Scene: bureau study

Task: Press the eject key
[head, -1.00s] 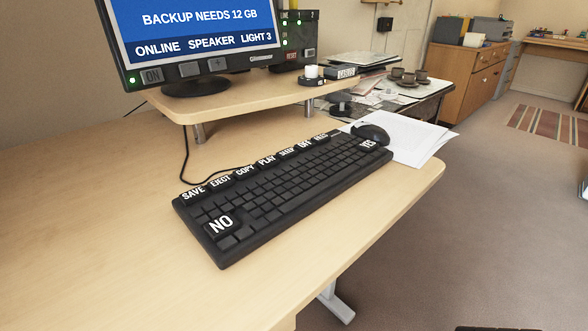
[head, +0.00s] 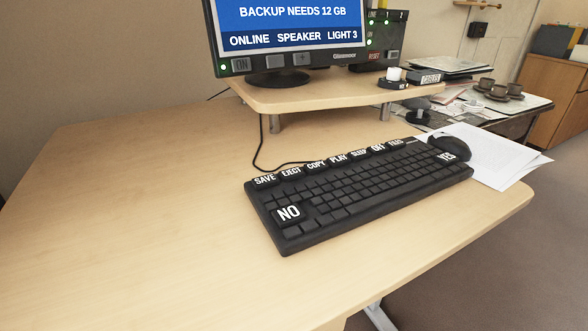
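The black keyboard (head: 365,195) lies on the light wooden desk, a little right of the middle of the head view. The eject key (head: 291,172) is in its back row, between the SAVE key (head: 265,180) and the COPY key (head: 316,164). It carries a white EJECT label, and nothing covers it. A large NO key (head: 289,213) is at the front left and a YES key (head: 446,157) at the right end. Neither of my grippers shows in the head view.
The monitor (head: 290,38) stands on a raised wooden shelf (head: 330,95) behind the keyboard. A black mouse (head: 449,147) and white papers (head: 490,155) lie at the keyboard's right end. A cable runs from the keyboard's back left. The desk (head: 150,220) is clear on the left.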

